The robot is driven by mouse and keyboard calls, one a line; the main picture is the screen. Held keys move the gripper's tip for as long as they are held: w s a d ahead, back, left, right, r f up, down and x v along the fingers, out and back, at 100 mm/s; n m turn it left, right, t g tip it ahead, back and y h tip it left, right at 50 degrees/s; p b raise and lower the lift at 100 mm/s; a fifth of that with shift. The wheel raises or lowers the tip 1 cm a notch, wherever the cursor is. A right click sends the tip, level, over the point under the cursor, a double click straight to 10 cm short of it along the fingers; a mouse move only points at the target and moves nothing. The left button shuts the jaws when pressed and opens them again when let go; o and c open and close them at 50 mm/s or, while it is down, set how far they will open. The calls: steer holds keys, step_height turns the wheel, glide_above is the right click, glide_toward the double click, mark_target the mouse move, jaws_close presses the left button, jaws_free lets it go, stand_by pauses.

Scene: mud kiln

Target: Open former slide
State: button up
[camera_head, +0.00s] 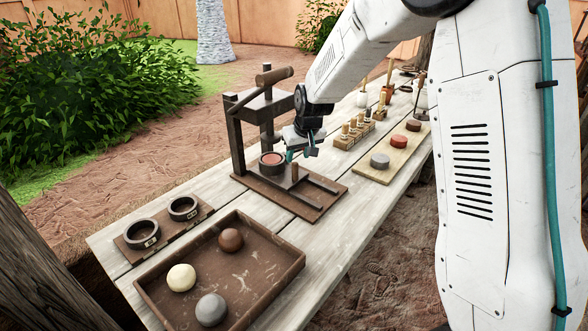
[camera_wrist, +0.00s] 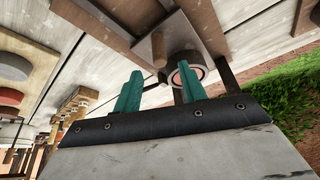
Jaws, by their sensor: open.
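The former (camera_head: 236,140) is a dark press with an upright frame and a top lever, standing on a brown base with two rails (camera_head: 318,184). A dark ring mould (camera_head: 271,163) with reddish material inside sits at the frame end of the rails. A short upright brown handle (camera_head: 295,172) stands beside it on the slide. My gripper (camera_head: 301,154) is above and just behind the handle, apart from it. In the wrist view, my gripper (camera_wrist: 159,90) has its two teal fingers spread with nothing between them. The ring mould (camera_wrist: 187,70) shows beyond the right finger.
A brown tray (camera_head: 262,246) with three balls lies in front, beside a board (camera_head: 150,243) with two dark rings. To the right are a board (camera_head: 376,171) with coloured discs and a stamp rack (camera_head: 352,132). Bare tabletop (camera_head: 325,225) lies in front of the former.

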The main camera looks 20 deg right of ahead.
mark_target(295, 164)
steer(key=x, duration=0.8)
steer(key=shift+w+f, duration=0.15)
steer(key=shift+w, duration=0.05)
jaws_close()
steer(key=shift+s, duration=0.1)
